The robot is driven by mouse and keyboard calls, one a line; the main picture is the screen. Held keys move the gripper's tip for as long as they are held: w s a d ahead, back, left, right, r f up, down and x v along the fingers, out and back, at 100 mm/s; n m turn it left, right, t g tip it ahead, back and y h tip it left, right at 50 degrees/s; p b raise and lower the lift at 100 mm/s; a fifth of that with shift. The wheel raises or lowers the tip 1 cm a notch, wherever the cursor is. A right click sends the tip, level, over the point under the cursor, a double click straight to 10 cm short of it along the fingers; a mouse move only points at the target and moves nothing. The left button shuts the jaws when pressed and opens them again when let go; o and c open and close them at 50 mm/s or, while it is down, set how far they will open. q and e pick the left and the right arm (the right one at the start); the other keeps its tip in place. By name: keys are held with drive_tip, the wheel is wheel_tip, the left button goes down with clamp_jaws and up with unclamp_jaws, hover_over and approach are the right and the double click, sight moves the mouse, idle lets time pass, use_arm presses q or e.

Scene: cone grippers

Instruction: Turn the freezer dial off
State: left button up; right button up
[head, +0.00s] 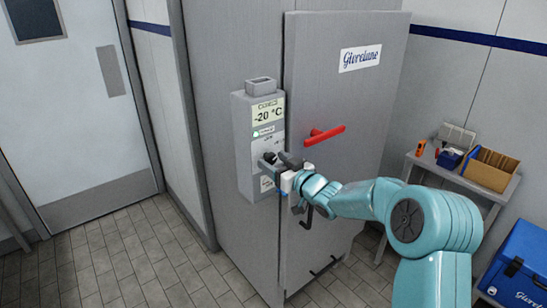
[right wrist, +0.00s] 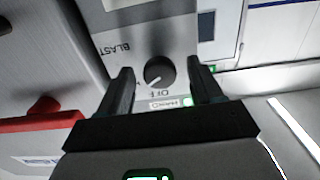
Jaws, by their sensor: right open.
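The freezer dial (right wrist: 160,72) is a round dark knob on a light panel in the right wrist view. Lettering reading "OFF" and "BLAST" appears upside down around it. The control box (head: 243,150) on the freezer (head: 340,110) shows "-20 °C" on its display (head: 268,113). My right gripper (head: 272,160) is at the lower part of this box and hides most of the dial in the head view. In the right wrist view the right gripper's fingers (right wrist: 160,85) are open, one on each side of the dial, with visible gaps. My left gripper is not in view.
A red handle (head: 325,134) sticks out from the freezer door, right of the control box. A side table (head: 425,163) at the right holds a cardboard box (head: 487,168) and small items. A blue cooler (head: 518,265) stands at lower right. The tiled floor at left is clear.

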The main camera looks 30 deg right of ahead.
drive_tip(key=shift+w+d, duration=0.1)
drive_tip(key=shift+w, duration=0.25)
drive_tip(key=c, duration=1.1)
drive_tip(key=shift+o, duration=0.2)
drive_tip(key=shift+f+n+b, duration=0.2)
drive_tip(key=shift+n+b, duration=0.1)
drive_tip(key=shift+b, duration=0.35)
drive_tip(key=n+b, duration=0.5)
drive_tip(key=b, duration=0.2)
drive_tip(key=shift+f+n, duration=0.1)
drive_tip(key=shift+n, duration=0.2)
drive_tip(key=shift+n+b, duration=0.9)
drive_tip(key=shift+n, duration=0.3)
drive_tip(key=shift+r+n+b, duration=0.25)
drive_tip(key=shift+n+b, duration=0.6)
drive_tip(key=shift+n, duration=0.95)
